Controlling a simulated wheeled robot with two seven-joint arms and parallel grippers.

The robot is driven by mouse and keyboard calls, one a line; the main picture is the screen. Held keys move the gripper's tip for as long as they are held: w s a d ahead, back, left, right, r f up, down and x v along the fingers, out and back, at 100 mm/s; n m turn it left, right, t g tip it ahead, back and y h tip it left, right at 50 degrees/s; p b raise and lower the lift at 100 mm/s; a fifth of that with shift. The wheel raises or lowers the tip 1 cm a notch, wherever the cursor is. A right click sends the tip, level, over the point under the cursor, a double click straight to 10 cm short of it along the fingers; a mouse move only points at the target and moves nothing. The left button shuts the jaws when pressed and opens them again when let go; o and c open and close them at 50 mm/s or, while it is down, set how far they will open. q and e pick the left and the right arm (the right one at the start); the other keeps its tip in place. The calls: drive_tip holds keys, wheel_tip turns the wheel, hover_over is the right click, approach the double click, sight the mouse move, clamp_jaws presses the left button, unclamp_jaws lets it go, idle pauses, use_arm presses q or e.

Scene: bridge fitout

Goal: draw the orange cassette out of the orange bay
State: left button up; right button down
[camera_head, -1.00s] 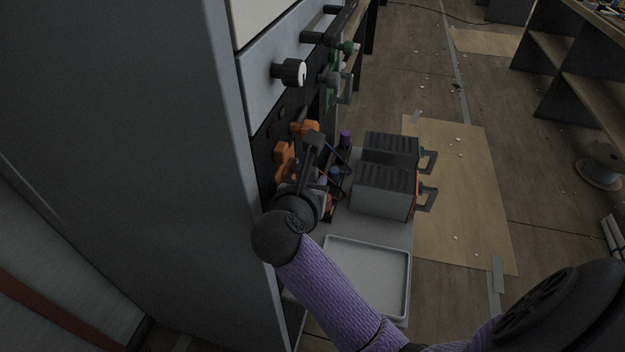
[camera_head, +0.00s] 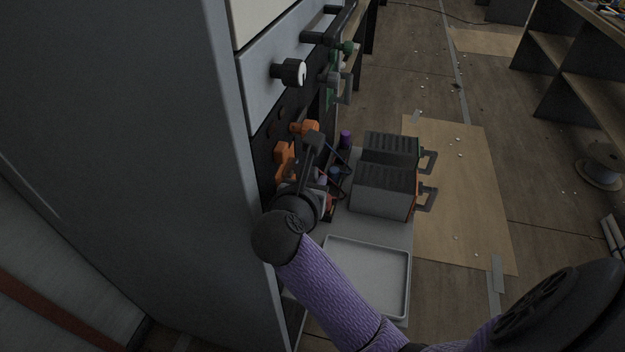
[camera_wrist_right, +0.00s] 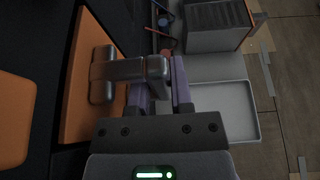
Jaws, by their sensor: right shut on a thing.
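The orange cassette (camera_wrist_right: 85,110) shows in the right wrist view as an orange front face at the left with a grey bar handle (camera_wrist_right: 130,70) standing out from it. My right gripper (camera_wrist_right: 159,88) is shut on that handle, one purple finger on each side. In the head view my right gripper (camera_head: 310,183) is at the dark cabinet front, beside orange parts (camera_head: 285,156). The gripper and wrist hide most of the orange bay there, so I cannot tell how far the cassette sits in it. My left gripper is not in view.
Two grey ribbed boxes with handles (camera_head: 384,190) (camera_head: 390,148) stand on a shelf right of the gripper. An empty grey tray (camera_head: 368,272) lies in front of them. A black knob (camera_head: 288,72) and a green part (camera_head: 346,48) stick out from the cabinet above.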

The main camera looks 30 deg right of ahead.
use_arm(q)
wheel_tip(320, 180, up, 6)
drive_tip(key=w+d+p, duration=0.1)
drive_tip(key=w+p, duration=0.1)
drive_tip(key=p, duration=0.4)
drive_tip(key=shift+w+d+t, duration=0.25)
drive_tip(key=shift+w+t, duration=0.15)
use_arm(e)
drive_tip(key=s+d, duration=1.2)
drive_tip(key=s, duration=0.2)
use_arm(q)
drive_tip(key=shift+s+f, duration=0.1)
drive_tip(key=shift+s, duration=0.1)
